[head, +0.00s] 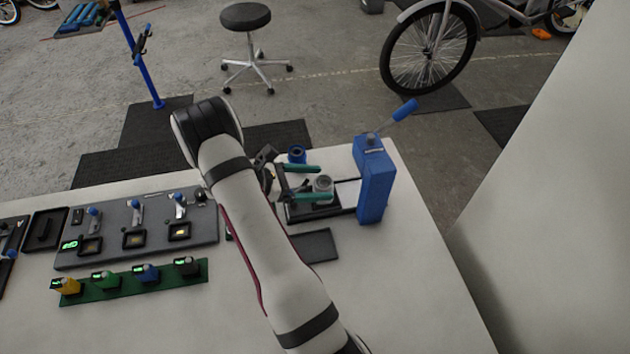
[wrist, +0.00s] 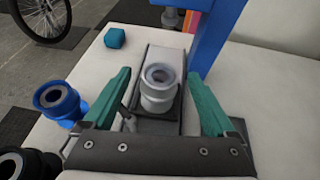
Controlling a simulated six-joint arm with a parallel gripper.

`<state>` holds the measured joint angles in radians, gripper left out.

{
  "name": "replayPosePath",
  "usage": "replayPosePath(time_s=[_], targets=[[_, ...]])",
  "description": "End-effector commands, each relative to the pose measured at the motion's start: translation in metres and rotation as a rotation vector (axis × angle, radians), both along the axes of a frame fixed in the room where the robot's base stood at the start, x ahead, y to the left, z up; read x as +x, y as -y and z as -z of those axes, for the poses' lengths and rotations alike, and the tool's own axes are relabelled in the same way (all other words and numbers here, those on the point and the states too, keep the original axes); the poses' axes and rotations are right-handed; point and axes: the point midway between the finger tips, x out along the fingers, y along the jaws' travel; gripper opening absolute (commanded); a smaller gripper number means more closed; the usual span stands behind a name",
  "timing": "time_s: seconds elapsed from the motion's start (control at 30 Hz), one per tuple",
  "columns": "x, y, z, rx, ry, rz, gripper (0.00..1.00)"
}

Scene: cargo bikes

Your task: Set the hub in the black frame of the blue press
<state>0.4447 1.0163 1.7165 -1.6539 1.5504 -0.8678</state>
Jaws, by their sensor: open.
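A grey ring-shaped hub (head: 322,183) stands upright at the blue press (head: 375,185); it also shows in the wrist view (wrist: 157,88). The dark frame (head: 301,213) of the press lies under and around the hub's foot, and its near part shows in the wrist view (wrist: 155,127). I cannot tell whether the hub is fully seated in it. My gripper (head: 324,183) is open, with one green finger on either side of the hub. In the wrist view, gaps show between the hub and both fingers (wrist: 161,76). My own arm hides part of the table to the left.
A blue cylindrical part (head: 296,154) stands behind my gripper. A grey fixture board (head: 135,232), a green strip (head: 130,284) with several coloured blocks and a dark mat (head: 316,245) are nearby. The front right tabletop is clear.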

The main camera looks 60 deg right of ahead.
Motion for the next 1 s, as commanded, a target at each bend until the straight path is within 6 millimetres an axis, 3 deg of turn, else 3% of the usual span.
replayPosePath(time_s=[0.17, 0.6, 0.9, 1.0], targets=[[0.008, -0.009, -0.005, -0.001, 0.001, -0.004, 0.91], [0.081, -0.099, -0.052, 0.0, 0.003, -0.003, 0.91], [0.092, -0.114, -0.062, 0.001, 0.005, 0.003, 0.91], [0.083, -0.127, -0.08, 0.016, 0.098, 0.053, 0.91]])
